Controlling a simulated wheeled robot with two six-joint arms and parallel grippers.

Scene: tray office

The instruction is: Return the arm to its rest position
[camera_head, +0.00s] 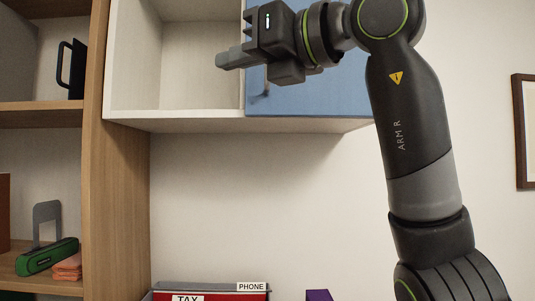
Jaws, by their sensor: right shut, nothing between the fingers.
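My right arm (410,125), marked "ARM R", rises from the lower right and bends left at the top. My right gripper (222,61) points left, in front of the wall cabinet (180,122). Its fingers are together and hold nothing. The cabinet's left compartment is open and looks empty. Its blue door (320,98) on the right is partly hidden behind my gripper and wrist. My left gripper is not in view.
A wooden shelf unit (95,200) stands at the left, holding a black object (76,70), a green case (47,257) and folded orange cloth (68,267). Below are a red item labelled "TAX" (225,297), a "PHONE" label (251,287) and a purple object (318,295). A picture frame (525,130) hangs right.

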